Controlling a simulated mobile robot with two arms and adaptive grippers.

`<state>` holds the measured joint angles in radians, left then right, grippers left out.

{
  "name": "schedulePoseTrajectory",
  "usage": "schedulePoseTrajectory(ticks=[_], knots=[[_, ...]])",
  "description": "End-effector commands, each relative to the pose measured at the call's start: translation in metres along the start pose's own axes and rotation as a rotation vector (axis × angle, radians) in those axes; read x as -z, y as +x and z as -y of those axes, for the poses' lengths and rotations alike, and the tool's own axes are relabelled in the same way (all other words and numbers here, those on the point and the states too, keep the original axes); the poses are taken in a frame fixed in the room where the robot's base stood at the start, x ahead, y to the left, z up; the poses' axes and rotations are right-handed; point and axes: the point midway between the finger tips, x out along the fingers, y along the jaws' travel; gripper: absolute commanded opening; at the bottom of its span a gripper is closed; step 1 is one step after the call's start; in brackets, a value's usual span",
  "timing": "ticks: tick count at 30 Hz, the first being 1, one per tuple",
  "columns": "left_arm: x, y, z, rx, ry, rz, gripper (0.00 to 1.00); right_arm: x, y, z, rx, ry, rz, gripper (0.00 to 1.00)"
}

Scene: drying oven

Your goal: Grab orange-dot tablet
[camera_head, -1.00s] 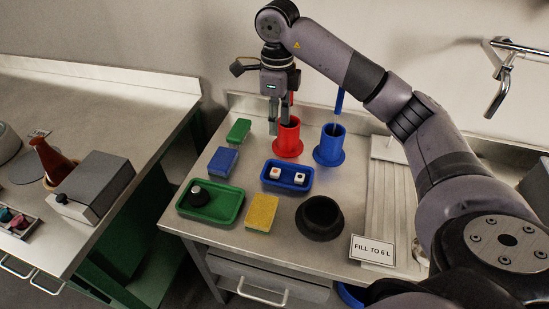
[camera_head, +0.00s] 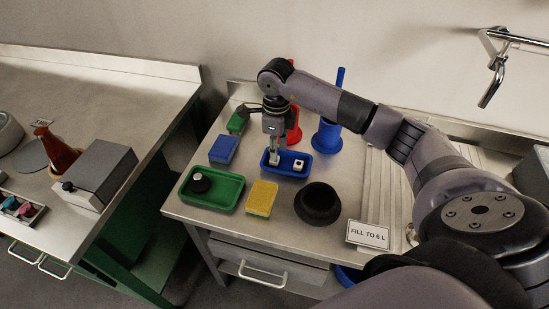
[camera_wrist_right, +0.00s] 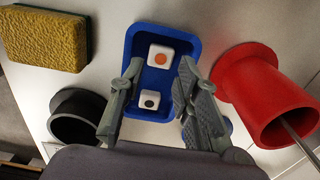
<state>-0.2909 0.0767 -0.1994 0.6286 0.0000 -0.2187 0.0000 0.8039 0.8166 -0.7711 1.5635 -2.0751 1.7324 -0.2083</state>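The orange-dot tablet (camera_wrist_right: 160,56) is a white block with an orange dot, lying in the blue tray (camera_wrist_right: 140,36). A second white tablet (camera_wrist_right: 149,100) with a dark dot lies beside it; it also shows in the head view (camera_head: 298,165). My right gripper (camera_head: 274,162) points down over the left part of the tray and mostly hides the orange-dot tablet in the head view. In the right wrist view the right gripper (camera_wrist_right: 160,68) is open, its fingertips on either side of the orange-dot tablet's near edge. Contact cannot be told. My left gripper is out of view.
The red holder (camera_head: 294,132) and blue holder (camera_head: 326,136) stand behind the tray. A green tray (camera_head: 212,203) with a black-topped object, a yellow sponge (camera_head: 261,198), a blue sponge (camera_head: 223,149) and a black bowl (camera_head: 318,203) surround it.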

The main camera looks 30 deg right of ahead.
Motion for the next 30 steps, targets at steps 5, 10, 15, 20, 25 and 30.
schedulePoseTrajectory(ticks=[5,10,15,20,25,30], knots=[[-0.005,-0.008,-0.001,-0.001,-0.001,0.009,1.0,0.0,0.025,-0.001,-0.003,0.0,-0.001,0.3],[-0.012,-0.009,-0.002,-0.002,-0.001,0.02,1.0,0.0,0.033,0.0,0.0,0.0,0.001,0.3],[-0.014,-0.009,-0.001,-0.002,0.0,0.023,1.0,0.0,0.033,0.0,0.0,0.0,0.001,0.29],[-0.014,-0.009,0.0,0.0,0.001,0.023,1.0,0.0,0.033,0.0,0.0,0.0,0.001,0.18],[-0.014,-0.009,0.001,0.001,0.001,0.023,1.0,0.0,0.033,0.0,0.0,0.0,0.001,0.11],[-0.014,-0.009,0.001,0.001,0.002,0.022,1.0,0.0,0.032,0.0,0.0,0.0,0.001,0.11]])
